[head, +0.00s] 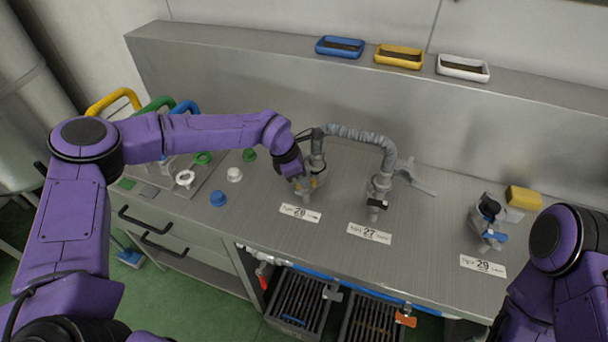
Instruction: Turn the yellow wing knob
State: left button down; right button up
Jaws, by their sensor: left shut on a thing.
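My left gripper (303,184) is at the valve fitting behind the label marked 26, in the middle of the metal counter. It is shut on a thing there. A small bit of yellow (316,183) shows right beside the fingers, which appears to be the yellow wing knob, mostly hidden by the gripper. The fitting (317,160) stands upright, with a grey corrugated hose (360,136) running from it to the fitting behind label 27. My right arm comes in at the lower right, and its gripper is out of the picture.
A fitting with a black knob (378,203) stands at label 27, and another with a blue handle (494,237) at label 29. A yellow sponge (524,197) lies at the right. Green, white and blue caps (218,198) stand left. Blue, yellow and white trays (463,68) sit on the back ledge.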

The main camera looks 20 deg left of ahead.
pick_arm(q)
jog(key=m+g, duration=0.1)
jog(key=m, duration=0.1)
jog(key=shift+w+f+m+b, duration=0.1)
jog(key=shift+f+m+b, duration=0.05)
jog(key=shift+m+b, duration=0.2)
jog(key=shift+m+g+b, duration=0.5)
jog(key=shift+m+b, duration=0.1)
jog(key=shift+m, duration=0.85)
jog(key=c, duration=1.2)
grip_release()
jog(key=shift+h, duration=0.3)
jog(key=b+v, duration=0.3)
jog(key=v, duration=0.7)
jog(key=shift+w+r, duration=0.15)
jog(key=shift+r, duration=0.25)
